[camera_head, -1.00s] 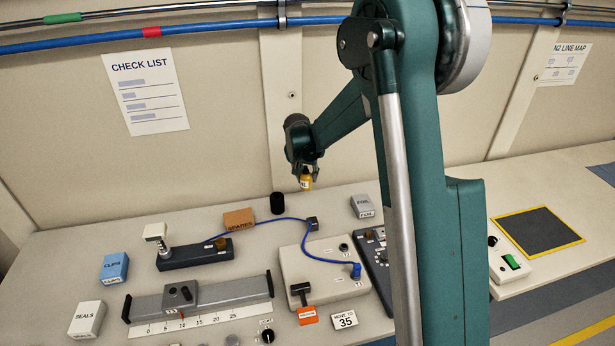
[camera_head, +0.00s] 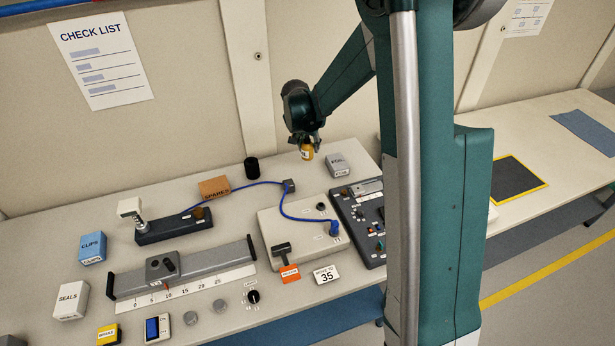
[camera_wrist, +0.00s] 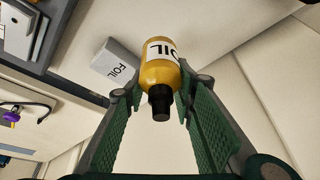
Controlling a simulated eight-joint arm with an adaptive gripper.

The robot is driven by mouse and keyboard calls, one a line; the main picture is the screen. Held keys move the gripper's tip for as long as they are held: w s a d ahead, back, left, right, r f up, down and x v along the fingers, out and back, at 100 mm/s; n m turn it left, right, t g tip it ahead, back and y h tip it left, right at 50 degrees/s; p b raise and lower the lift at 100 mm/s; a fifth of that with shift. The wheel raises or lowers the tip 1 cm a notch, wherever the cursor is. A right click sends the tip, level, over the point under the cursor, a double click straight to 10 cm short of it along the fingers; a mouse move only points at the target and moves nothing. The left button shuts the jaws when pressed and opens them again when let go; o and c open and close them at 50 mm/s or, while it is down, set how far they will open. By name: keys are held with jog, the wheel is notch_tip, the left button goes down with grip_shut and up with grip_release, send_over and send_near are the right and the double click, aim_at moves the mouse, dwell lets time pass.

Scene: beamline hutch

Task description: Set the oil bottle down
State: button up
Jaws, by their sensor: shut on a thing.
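The oil bottle (camera_head: 307,153) is small and yellow with a white label and a dark cap. My gripper (camera_head: 305,143) is shut on it, above the back of the bench near the wall. In the wrist view the bottle (camera_wrist: 161,72) sits between the two green ribbed fingers of my gripper (camera_wrist: 160,98), its dark cap towards the camera. Its far end is seen against the pale bench top; whether it touches the bench I cannot tell.
A grey FOIL box (camera_head: 338,166) stands just right of the bottle; it also shows in the wrist view (camera_wrist: 116,62). A black cylinder (camera_head: 252,168) and a brown SPARES box (camera_head: 215,188) stand to the left. A blue cable (camera_head: 240,186) runs in front. Bare bench lies between cylinder and bottle.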

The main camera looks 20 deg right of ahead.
aim_at(306, 150)
jog(key=shift+s+d+f, duration=0.1)
dwell(0.3)
jog(key=shift+f+b, duration=0.45)
jog(key=shift+f, duration=2.55)
jog(key=shift+f+b, duration=0.3)
jog(key=shift+f, duration=1.6)
jog(key=shift+f, duration=0.15)
jog(key=o, duration=0.9)
jog(key=shift+p+v, duration=0.8)
jog(key=shift+v, duration=5.35)
